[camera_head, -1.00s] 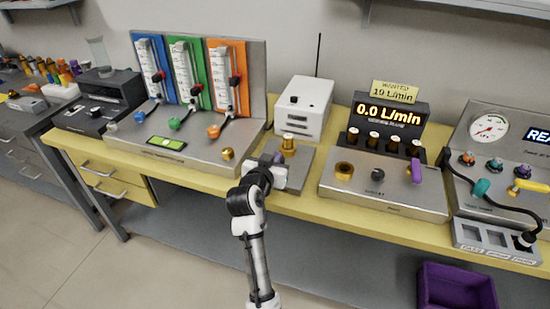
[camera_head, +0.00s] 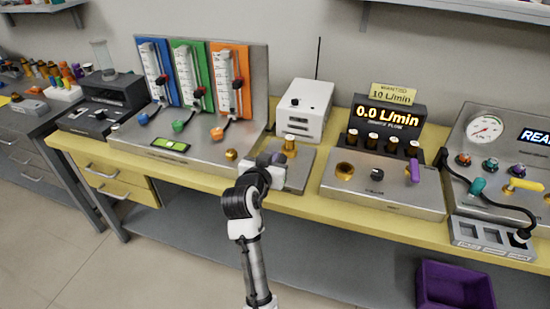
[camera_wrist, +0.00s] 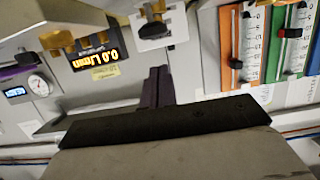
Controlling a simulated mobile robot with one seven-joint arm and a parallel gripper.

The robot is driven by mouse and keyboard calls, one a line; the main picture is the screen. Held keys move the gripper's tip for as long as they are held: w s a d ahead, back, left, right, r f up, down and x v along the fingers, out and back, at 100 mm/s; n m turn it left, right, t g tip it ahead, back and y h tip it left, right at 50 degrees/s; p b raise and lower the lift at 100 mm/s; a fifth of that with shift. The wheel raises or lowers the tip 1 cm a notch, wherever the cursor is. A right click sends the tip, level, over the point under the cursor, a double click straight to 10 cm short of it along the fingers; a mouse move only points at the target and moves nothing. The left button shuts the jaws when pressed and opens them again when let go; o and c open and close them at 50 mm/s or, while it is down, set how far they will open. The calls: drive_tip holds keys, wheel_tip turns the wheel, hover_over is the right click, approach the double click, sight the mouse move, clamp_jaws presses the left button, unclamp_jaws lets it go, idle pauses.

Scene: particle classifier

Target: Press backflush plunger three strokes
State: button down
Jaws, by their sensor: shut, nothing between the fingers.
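A gold-topped post (camera_head: 290,138), which may be the backflush plunger, stands upright on a flat grey plate (camera_head: 300,168) in front of a white box. No label shows on it. My gripper (camera_head: 281,158) is just in front of and below the post in the head view, and hides its lower part. I cannot tell whether they touch. In the wrist view my gripper's dark purple fingers (camera_wrist: 157,87) are together with nothing between them. A gold and dark fitting (camera_wrist: 153,26) shows beyond them, near the top edge.
The white box (camera_head: 304,107) with an antenna stands behind the post. A flowmeter panel (camera_head: 257,85) is at left, with a gold knob (camera_head: 231,154) near my wrist. A steel panel (camera_head: 395,195) and a display (camera_head: 388,117) reading 0.0 L/min are at right.

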drive_tip(key=b+v, duration=0.1)
drive_tip(key=v, duration=0.5)
drive_tip(key=shift+s+d+f, duration=0.1)
idle(1.0)
